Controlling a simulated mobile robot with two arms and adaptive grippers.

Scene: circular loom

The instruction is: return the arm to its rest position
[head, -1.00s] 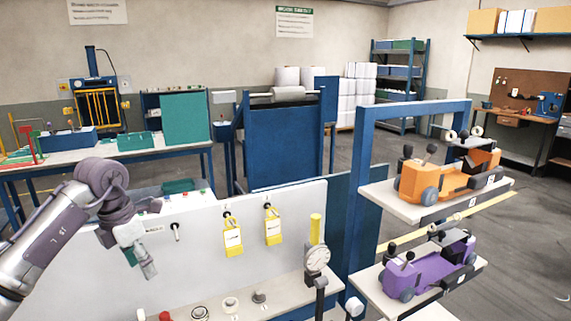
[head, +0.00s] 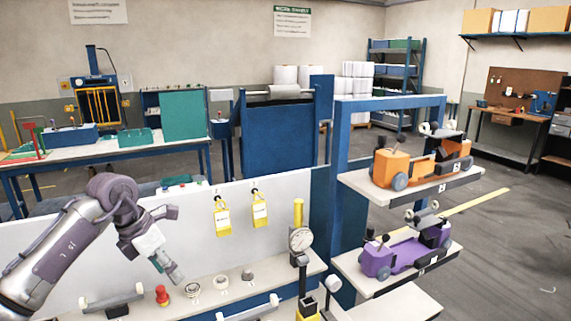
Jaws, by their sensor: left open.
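My left arm comes in from the left, bent over the white panel. My left gripper (head: 174,271) points down and to the right above the left part of the grey ledge (head: 235,283), in front of the white panel (head: 290,215). It is open and I see nothing between its fingers. My right gripper is not in view.
Two yellow tags (head: 222,217) hang on the panel. A gauge (head: 300,240) on a post stands at the ledge's right end. A blue rack holds an orange machine (head: 392,168) and a purple machine (head: 400,255). Floor at far right is clear.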

